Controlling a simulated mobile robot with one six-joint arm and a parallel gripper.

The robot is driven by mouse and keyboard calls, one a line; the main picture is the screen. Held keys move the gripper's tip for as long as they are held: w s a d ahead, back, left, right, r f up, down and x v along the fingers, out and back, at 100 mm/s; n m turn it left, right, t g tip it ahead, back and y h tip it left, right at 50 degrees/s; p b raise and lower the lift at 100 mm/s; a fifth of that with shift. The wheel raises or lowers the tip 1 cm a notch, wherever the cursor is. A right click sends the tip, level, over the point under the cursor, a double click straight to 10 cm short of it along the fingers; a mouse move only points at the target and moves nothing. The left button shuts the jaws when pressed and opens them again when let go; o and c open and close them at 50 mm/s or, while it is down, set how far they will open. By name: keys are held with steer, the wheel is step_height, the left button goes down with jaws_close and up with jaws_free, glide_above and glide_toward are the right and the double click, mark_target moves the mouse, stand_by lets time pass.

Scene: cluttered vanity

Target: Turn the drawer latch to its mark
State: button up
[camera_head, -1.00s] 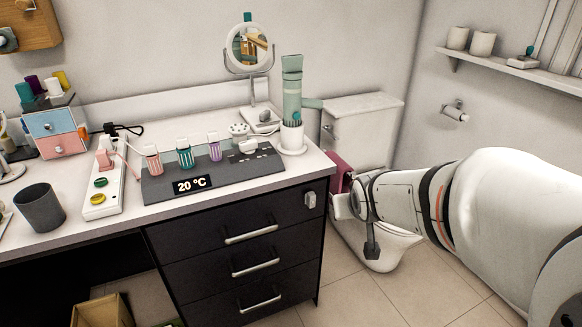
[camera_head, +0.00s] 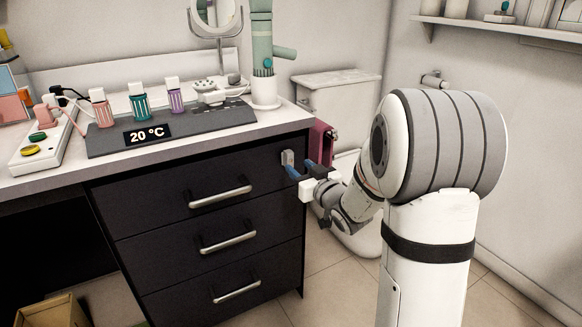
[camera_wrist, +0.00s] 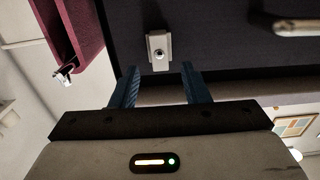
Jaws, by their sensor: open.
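The drawer latch (camera_head: 288,159) is a small pale grey block at the top right corner of the dark drawer unit's (camera_head: 205,230) front.
Three drawer handles (camera_head: 220,197) stick out from the front, left of the latch. The white countertop (camera_head: 290,120) overhangs above. A maroon cloth (camera_wrist: 75,28) hangs beside the unit, near the toilet (camera_head: 357,225). The floor in front is clear.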

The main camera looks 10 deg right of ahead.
mark_target(290, 160)
steer(key=b+x, duration=0.1)
steer(key=x, duration=0.4)
steer(key=shift+w+a, duration=0.1)
